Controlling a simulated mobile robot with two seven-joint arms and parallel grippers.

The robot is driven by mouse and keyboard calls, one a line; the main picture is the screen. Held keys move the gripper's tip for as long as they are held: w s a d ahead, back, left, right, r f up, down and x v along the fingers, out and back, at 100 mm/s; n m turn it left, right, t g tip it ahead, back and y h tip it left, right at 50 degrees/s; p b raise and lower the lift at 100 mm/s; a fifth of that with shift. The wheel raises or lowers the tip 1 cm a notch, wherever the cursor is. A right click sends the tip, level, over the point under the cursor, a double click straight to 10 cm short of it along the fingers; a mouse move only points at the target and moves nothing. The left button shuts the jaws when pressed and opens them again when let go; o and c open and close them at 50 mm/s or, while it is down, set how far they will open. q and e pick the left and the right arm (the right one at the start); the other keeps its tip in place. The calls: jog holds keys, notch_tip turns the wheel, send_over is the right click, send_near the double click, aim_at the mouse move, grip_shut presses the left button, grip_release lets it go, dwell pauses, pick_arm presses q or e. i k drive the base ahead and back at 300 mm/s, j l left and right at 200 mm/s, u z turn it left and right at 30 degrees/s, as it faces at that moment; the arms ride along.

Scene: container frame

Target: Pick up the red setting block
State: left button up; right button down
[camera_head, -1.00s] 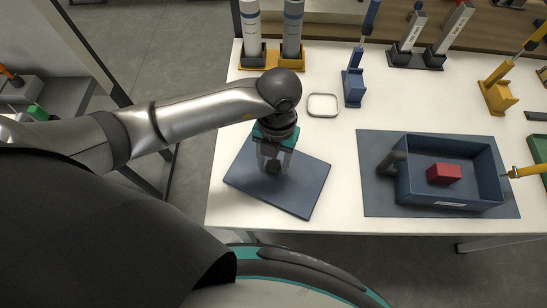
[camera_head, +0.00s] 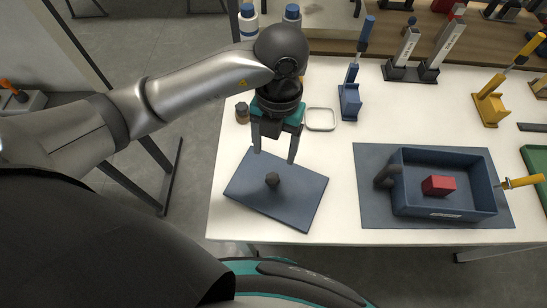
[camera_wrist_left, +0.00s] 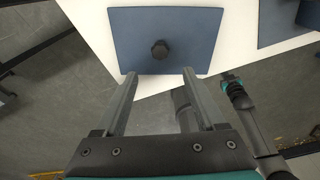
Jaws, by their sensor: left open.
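The red setting block (camera_head: 438,186) lies inside the blue open tray (camera_head: 474,211) on the right of the table in the head view. My left gripper (camera_head: 275,156) is open and empty. It is above the far part of a dark blue board, well to the left of the tray and the block. In the left wrist view, the open fingers (camera_wrist_left: 160,75) have nothing between them. The block is not visible in the left wrist view.
The blue board (camera_head: 300,205) carries a small dark knob (camera_head: 272,179).

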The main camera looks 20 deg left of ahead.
aim_at(435, 185)
jog(key=z, duration=1.2)
